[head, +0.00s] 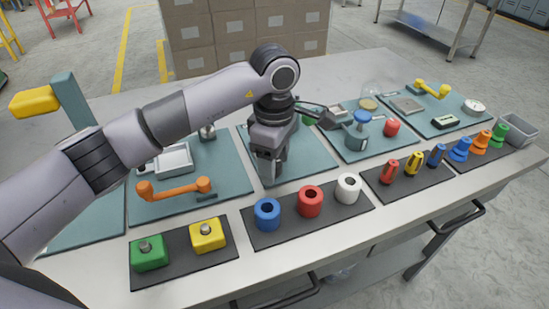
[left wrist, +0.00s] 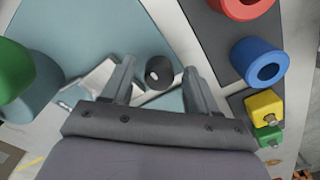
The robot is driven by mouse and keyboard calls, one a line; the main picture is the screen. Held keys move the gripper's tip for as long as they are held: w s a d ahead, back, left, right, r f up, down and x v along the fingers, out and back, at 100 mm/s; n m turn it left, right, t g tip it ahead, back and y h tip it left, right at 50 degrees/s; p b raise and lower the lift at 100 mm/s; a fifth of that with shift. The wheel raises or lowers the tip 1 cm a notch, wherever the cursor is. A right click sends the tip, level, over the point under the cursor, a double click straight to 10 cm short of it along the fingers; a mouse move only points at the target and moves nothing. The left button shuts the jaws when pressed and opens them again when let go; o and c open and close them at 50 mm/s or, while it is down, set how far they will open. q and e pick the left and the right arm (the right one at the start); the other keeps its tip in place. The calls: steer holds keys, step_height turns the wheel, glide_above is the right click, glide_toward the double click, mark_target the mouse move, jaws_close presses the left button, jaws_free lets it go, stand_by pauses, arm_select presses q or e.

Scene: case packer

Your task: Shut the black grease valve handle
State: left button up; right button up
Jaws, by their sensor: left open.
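A short black cylindrical piece (left wrist: 159,70), apparently the black grease valve handle's grip, shows between the two open fingers in the left wrist view. It has a pale spot on its end, and a visible gap separates it from the fingers on both sides. My left gripper (head: 268,168) points down over the middle teal mat in the head view, and it also shows open and empty in the left wrist view (left wrist: 160,80). The gripper hides the handle's place in the head view; the rest of the valve is hard to make out. My right gripper is not in view.
Blue (head: 267,213), red (head: 310,201) and white (head: 348,188) rings stand on a dark mat in front of the gripper. An orange handle (head: 174,188) is to its left. A blue-topped can (head: 357,140) and a red piece (head: 392,127) stand to the right.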

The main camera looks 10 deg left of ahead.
arm_select(q)
steer(key=c, duration=1)
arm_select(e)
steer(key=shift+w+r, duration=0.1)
arm_select(q)
steer(key=shift+n, duration=0.3)
steer(key=shift+c, duration=0.2)
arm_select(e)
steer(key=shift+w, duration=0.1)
arm_select(q)
steer(key=n+b, duration=0.1)
steer(key=n, duration=0.2)
steer(key=shift+n, duration=0.3)
steer(key=n+b, duration=0.1)
steer(key=n, duration=0.3)
steer(key=shift+n, duration=0.3)
steer(key=n, duration=0.4)
steer(key=shift+n+b, duration=0.3)
steer(key=shift+b, duration=0.1)
steer(key=shift+n, duration=2.2)
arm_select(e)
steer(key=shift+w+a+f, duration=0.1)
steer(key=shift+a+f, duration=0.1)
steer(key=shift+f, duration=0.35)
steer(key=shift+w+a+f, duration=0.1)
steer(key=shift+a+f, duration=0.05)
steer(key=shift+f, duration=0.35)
arm_select(q)
steer(key=shift+b, duration=0.3)
steer(key=shift+w, duration=0.1)
